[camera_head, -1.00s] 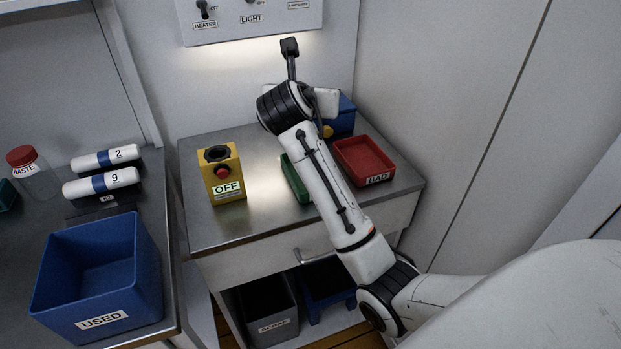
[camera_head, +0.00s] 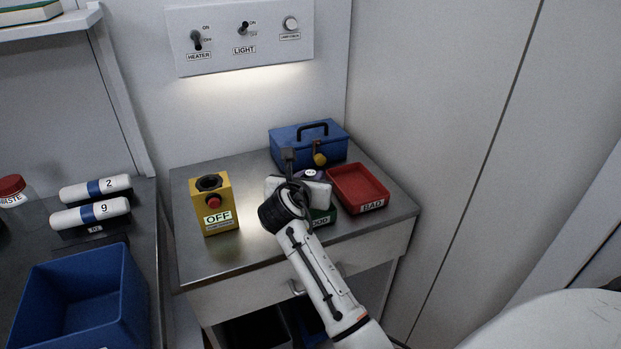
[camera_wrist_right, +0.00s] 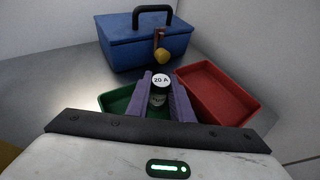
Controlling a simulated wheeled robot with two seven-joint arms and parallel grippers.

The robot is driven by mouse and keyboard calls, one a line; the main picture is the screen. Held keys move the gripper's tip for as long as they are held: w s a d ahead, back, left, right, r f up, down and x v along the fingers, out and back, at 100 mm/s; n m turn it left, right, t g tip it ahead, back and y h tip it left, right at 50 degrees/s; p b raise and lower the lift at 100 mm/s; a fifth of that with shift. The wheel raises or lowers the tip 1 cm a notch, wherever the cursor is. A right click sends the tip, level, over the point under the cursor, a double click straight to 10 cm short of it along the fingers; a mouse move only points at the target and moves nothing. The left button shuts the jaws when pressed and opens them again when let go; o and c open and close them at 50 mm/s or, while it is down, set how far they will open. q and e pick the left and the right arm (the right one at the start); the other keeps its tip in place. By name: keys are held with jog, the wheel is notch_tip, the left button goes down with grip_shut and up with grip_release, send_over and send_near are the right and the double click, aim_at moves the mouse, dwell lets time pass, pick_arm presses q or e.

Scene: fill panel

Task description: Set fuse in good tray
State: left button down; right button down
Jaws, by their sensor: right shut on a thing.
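The fuse (camera_wrist_right: 161,80) has a round pale top marked "20 A". It stands between the purple fingers of my right gripper (camera_wrist_right: 160,88), which is shut on it. In the head view my right gripper (camera_head: 311,175) is over the green good tray (camera_head: 331,214), and my wrist hides much of that tray. In the right wrist view the green tray (camera_wrist_right: 115,100) lies below and around the fingers. I cannot tell whether the fuse touches the tray floor. My left gripper is not in view.
The red BAD tray (camera_head: 372,205) sits close on the right. A blue box with a black handle (camera_head: 290,140) stands behind. A yellow OFF switch box (camera_head: 226,221) stands left on the metal top. A blue bin (camera_head: 60,300) is at far left.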

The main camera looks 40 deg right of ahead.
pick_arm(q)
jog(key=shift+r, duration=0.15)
pick_arm(e)
jog(key=shift+s+f+p, duration=0.1)
jog(key=shift+f+p, duration=0.2)
jog(key=shift+f, duration=0.35)
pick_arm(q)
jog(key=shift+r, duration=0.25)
pick_arm(e)
jog(key=c, duration=1.6)
grip_release()
jog(key=shift+s+a+f, duration=0.1)
jog(key=shift+f, duration=0.05)
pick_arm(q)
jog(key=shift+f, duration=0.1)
pick_arm(e)
jog(key=shift+o, duration=0.2)
